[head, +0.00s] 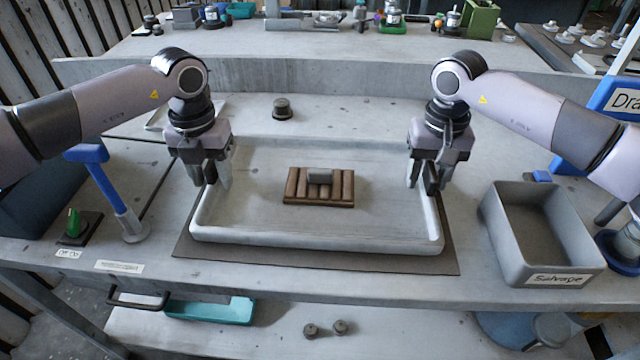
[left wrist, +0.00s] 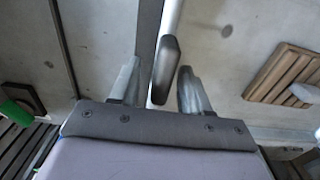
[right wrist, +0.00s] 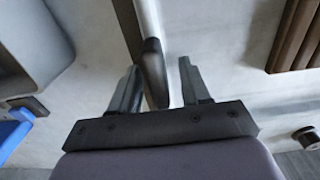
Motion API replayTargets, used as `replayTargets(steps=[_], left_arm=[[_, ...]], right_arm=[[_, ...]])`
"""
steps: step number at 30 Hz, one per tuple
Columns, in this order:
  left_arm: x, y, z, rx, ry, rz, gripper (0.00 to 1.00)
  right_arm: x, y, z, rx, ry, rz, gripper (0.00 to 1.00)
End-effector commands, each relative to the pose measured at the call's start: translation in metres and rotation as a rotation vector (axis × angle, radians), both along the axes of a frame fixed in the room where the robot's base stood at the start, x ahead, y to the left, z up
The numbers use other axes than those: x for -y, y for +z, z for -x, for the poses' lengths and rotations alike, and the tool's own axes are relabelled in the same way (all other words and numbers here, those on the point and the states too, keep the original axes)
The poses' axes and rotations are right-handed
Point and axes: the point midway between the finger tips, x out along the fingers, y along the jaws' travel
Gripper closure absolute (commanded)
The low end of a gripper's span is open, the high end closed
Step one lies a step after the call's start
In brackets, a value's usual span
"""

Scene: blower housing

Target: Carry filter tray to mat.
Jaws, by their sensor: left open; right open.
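The filter tray (head: 260,215) is a wide, shallow light-grey tray. It looks level and appears to rest on a dark mat (head: 325,264), which shows along its front and sides. A brown slatted filter (head: 319,190) with a grey block on top lies inside. My left gripper (head: 207,184) is open at the tray's left wall. In the left wrist view a dark grip on the rim (left wrist: 165,65) lies between the fingers. My right gripper (head: 428,186) is open at the right wall, with a similar dark grip (right wrist: 154,70) between its fingers. Finger contact cannot be told.
A grey bin labelled Salvage (head: 556,268) stands right of the tray. A blue-handled tool (head: 92,155) stands at the left by a green switch (head: 74,222). A small dark knob (head: 283,108) sits behind the tray. A cluttered raised shelf runs along the back.

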Motion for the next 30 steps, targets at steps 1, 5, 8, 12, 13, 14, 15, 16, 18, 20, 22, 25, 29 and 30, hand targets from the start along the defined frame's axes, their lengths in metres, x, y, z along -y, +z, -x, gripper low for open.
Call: replayTargets(steps=[1, 5, 8, 12, 13, 14, 15, 16, 18, 20, 22, 25, 29, 30], left_arm=[[0.000, -0.001, 0.000, 0.000, 0.000, 0.000, 0.53], [0.000, -0.001, 0.000, 0.000, 0.000, 0.000, 0.53], [0.000, -0.001, 0.000, 0.000, 0.000, 0.000, 0.63], [0.000, 0.000, 0.000, 0.000, 0.000, 0.000, 1.00], [0.000, 0.000, 0.000, 0.000, 0.000, 0.000, 1.00], [0.000, 0.000, 0.000, 0.000, 0.000, 0.000, 1.00], [0.000, 0.000, 0.000, 0.000, 0.000, 0.000, 1.00], [0.000, 0.000, 0.000, 0.000, 0.000, 0.000, 1.00], [0.000, 0.000, 0.000, 0.000, 0.000, 0.000, 1.00], [0.000, 0.001, 0.000, 0.002, 0.000, 0.001, 1.00], [0.000, 0.001, 0.000, 0.002, 0.000, 0.001, 1.00], [0.000, 0.003, 0.000, 0.002, 0.000, 0.001, 1.00], [0.000, 0.009, 0.000, 0.002, 0.000, 0.001, 1.00], [0.000, 0.012, 0.000, 0.002, 0.000, 0.001, 1.00]], right_arm=[[0.000, -0.001, 0.000, 0.000, 0.000, 0.000, 0.53], [0.000, 0.000, 0.000, 0.000, 0.000, 0.000, 0.53], [0.000, 0.000, 0.000, 0.000, 0.000, 0.000, 0.63], [0.000, 0.000, 0.000, 0.000, 0.001, 0.000, 1.00], [0.000, 0.000, 0.000, 0.000, 0.001, 0.000, 1.00], [0.000, 0.000, 0.000, 0.000, 0.001, 0.000, 1.00], [0.000, 0.000, 0.000, 0.001, 0.001, 0.000, 1.00], [0.000, 0.000, 0.000, 0.001, 0.001, 0.000, 1.00], [0.000, 0.000, 0.000, 0.001, 0.001, 0.000, 1.00], [0.000, 0.001, -0.001, 0.002, 0.001, -0.001, 1.00], [0.000, 0.002, -0.001, 0.002, 0.001, -0.001, 1.00], [0.000, 0.004, -0.001, 0.002, 0.000, -0.002, 1.00], [0.000, 0.010, -0.001, 0.003, 0.000, -0.002, 1.00], [0.000, 0.012, -0.001, 0.003, 0.000, -0.002, 1.00]])
